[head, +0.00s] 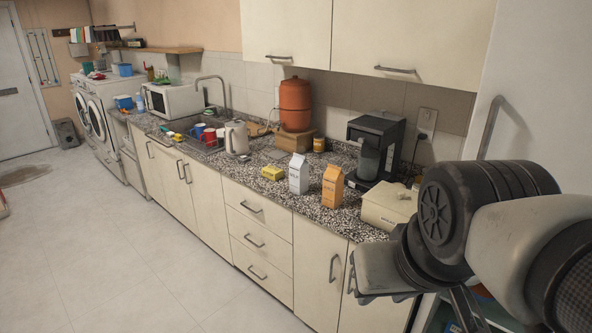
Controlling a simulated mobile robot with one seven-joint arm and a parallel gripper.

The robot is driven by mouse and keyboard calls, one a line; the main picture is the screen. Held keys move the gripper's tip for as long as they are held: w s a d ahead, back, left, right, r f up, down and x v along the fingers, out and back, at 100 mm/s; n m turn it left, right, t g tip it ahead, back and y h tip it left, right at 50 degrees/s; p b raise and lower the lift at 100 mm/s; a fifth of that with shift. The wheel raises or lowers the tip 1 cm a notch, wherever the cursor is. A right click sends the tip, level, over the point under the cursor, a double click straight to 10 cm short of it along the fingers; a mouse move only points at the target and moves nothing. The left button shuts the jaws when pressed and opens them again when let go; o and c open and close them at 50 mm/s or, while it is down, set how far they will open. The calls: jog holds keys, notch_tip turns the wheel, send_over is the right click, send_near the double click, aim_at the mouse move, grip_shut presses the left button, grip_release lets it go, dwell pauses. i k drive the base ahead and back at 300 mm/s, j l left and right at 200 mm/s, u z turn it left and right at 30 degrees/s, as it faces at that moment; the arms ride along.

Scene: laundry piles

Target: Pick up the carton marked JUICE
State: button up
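An orange carton (332,188) with a gabled top stands upright on the speckled counter, close to its front edge. A white carton (298,175) of similar shape stands upright just left of it, a small gap apart. Both carry small dark lettering that is too small to read surely, so I cannot confirm which says JUICE. My arm comes in from the right. My gripper (466,312) is at the bottom right, partly cut off by the frame edge, and well apart from both cartons. I cannot tell whether its fingers are open.
A yellow box (272,173) lies left of the cartons. A black coffee machine (375,148) stands behind the orange carton, and a beige box (388,206) sits to its right. A kettle (236,138) and an orange-brown container (295,104) stand farther left. The floor in front is clear.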

aim_at(333, 178)
jog(key=i+j+z, duration=0.1)
jog(key=z, duration=0.6)
jog(key=i+j+z, duration=0.4)
jog(key=j, duration=0.25)
jog(key=i+j+z, duration=0.1)
jog(key=j+z, duration=0.15)
jog(key=j, duration=0.15)
jog(key=i+j, duration=0.15)
jog(key=j, duration=0.25)
jog(key=i+j, duration=0.1)
jog(key=j, duration=0.3)
jog(key=i+j+z, duration=0.1)
jog(key=j, duration=0.3)
jog(key=i+j, duration=0.15)
jog(key=j, duration=0.25)
jog(key=i+j, duration=0.1)
jog(key=j, duration=0.3)
